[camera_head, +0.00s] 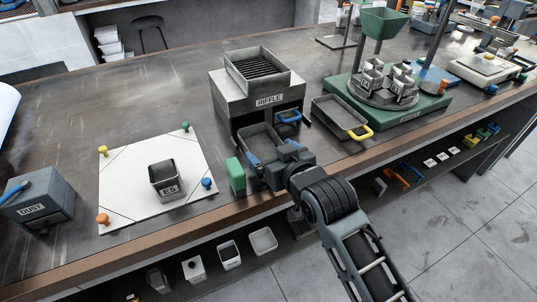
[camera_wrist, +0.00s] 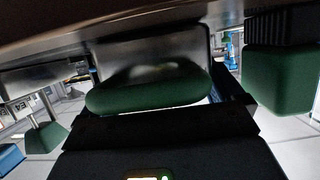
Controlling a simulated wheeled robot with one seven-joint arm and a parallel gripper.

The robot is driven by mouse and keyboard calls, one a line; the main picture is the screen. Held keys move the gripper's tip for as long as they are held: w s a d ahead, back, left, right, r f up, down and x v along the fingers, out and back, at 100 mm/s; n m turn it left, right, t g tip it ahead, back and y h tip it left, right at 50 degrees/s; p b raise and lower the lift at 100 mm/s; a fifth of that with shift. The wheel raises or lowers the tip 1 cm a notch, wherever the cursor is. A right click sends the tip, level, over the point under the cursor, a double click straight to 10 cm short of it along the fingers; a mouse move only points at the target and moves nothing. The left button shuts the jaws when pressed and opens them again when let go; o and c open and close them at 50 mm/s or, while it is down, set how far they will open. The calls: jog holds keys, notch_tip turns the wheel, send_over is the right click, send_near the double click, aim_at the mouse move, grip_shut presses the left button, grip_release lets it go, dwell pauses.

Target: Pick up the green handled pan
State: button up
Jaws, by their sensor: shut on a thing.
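The green handled pan is a grey open pan (camera_head: 259,139) in front of the riffle box in the head view. In the wrist view its green handle (camera_wrist: 148,93) lies across the mouth of my gripper, with the grey pan body behind it. My gripper (camera_head: 268,171) is shut on this handle at the bench's front edge. In the head view my gripper hides the handle. I cannot tell whether the pan touches the bench top.
A green block-shaped brush (camera_head: 235,176) stands just left of my gripper and shows large in the wrist view (camera_wrist: 278,80). The riffle box (camera_head: 257,100) is behind, with a blue-handled pan. A yellow-handled pan (camera_head: 342,117) lies right. A white mat (camera_head: 125,190) is left.

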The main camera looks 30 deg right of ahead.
jog(key=shift+r, duration=0.2)
jog(key=shift+r, duration=0.3)
jog(key=r, duration=0.3)
jog(key=shift+d+r+b, duration=0.3)
jog(key=shift+d+b, duration=0.05)
jog(key=d+r, duration=0.3)
jog(key=d, duration=0.2)
jog(key=s+d+r+b, duration=0.1)
jog(key=d+r, duration=0.2)
jog(key=d, duration=0.3)
jog(key=shift+s+r, duration=0.25)
jog(key=shift+s, duration=0.05)
jog(key=shift+a, duration=0.1)
jog(key=s+a+n+g+y+b, duration=0.1)
jog(key=s+a+y+b, duration=0.1)
jog(key=a, duration=0.8)
jog(key=s+a+n+g+y+b, duration=0.1)
jog(key=s+a+b, duration=0.3)
jog(key=a, duration=0.7)
jog(key=s+a+n+g+y+b, duration=0.1)
jog(key=s+a+n+y+b, duration=0.1)
jog(key=a, duration=0.9)
jog(key=shift+s+a+n+y+b, duration=0.2)
jog(key=shift+s+n+y+b, duration=0.3)
jog(key=shift+y+b, duration=0.85)
jog(key=shift+w+d+r+g+h+b, duration=0.15)
jog(key=shift+w+g+h+b, duration=0.2)
jog(key=shift+b, duration=0.65)
